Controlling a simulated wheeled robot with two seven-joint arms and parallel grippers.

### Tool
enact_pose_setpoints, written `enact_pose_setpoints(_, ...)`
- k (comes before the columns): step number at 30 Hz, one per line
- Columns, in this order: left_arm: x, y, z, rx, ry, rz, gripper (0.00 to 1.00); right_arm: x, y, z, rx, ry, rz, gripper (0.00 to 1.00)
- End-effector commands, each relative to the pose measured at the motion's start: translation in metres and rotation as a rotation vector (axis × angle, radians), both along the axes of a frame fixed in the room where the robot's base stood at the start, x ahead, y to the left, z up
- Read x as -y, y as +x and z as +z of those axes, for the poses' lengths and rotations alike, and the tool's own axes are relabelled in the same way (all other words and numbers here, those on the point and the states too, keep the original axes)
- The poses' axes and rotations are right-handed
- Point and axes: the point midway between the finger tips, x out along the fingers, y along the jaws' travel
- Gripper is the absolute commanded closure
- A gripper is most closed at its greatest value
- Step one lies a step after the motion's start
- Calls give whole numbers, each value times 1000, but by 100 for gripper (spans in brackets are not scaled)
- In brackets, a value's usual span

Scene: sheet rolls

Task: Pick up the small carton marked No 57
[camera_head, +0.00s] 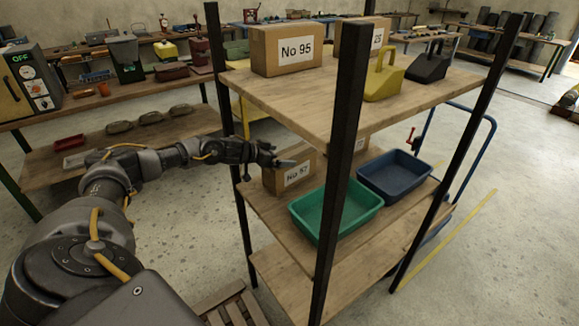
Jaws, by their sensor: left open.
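A small brown carton (292,178) stands on the middle shelf of the rack, behind the green tray. Its white label starts "No" and ends in 7; the first digit is small and hard to read, perhaps a 5. My left arm comes in from the left, and my left gripper (280,160) is open at the carton's upper left. A finger overlaps the carton's top in the picture; I cannot tell whether it touches. The carton's upper left part is partly hidden by the gripper. My right gripper is not in view.
A green tray (297,211) and a blue tray (366,187) sit on the middle shelf (270,206). The top shelf (300,95) overhangs, bearing a No 95 carton (268,50).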

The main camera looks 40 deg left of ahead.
Motion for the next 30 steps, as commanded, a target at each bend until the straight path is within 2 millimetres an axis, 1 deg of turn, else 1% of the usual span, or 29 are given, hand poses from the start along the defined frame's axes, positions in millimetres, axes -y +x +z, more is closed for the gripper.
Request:
enact_pose_setpoints(1,2,8,2,1,-1,-1,0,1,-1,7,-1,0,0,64)
enact_pose_setpoints(3,5,15,-5,-1,-2,0,0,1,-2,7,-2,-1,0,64)
enact_pose_setpoints(6,6,22,-9,0,-1,0,0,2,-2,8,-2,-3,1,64)
enact_pose_setpoints(14,7,24,-11,0,0,-1,0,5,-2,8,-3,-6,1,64)
enact_pose_setpoints(17,7,24,-11,0,0,-1,12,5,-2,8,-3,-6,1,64)
enact_pose_setpoints(30,6,24,-11,0,0,0,69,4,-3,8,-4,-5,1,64)
